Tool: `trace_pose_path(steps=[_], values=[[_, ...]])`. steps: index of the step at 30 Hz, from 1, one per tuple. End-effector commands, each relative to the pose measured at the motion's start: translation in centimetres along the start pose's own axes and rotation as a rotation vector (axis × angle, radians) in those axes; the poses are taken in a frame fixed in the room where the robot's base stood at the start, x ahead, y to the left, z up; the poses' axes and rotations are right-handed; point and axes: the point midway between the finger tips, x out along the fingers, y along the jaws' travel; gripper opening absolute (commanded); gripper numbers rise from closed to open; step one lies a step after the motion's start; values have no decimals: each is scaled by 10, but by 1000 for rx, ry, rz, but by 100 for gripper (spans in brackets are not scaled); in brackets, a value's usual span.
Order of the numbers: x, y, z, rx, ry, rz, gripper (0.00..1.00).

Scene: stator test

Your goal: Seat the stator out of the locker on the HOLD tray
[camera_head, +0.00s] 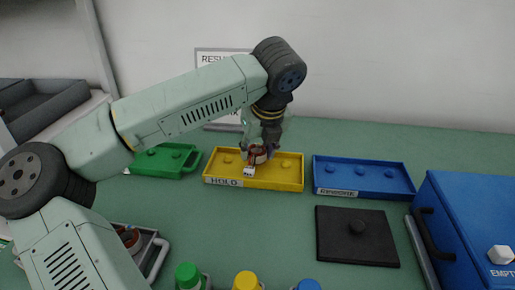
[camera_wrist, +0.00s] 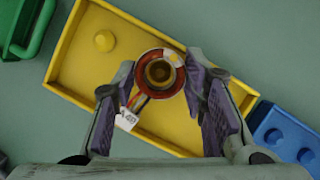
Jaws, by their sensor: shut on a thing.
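The stator, a copper-red ring with a dark bore, shows at the yellow HOLD tray (camera_head: 288,179) in the head view (camera_head: 258,154). It is also in the wrist view (camera_wrist: 160,74), where a white tag (camera_wrist: 126,119) hangs from it on leads. My gripper (camera_head: 263,141) points down over the tray, its purple-padded fingers on either side of the stator, shut on it. The stator is over the middle of the tray, between its pegs; I cannot tell whether it touches the floor or a peg, as its underside is hidden. The blue locker (camera_head: 455,215) stands at the right.
A green tray (camera_head: 165,161) is left of the yellow one, a blue tray (camera_head: 362,178) right. A black plate with a knob (camera_head: 357,250) lies in front. Several capped bottles stand at the front edge. A grey tray (camera_head: 158,258) with a copper part is partly behind my arm.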

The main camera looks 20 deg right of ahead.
Motion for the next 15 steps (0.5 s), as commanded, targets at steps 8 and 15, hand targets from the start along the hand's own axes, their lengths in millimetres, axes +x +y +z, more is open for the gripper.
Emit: trace_pose_path(steps=[8, 15], values=[[4, 0, -2, -1, 0, 0, 2], [5, 0, -2, -1, 0, 0, 2]])
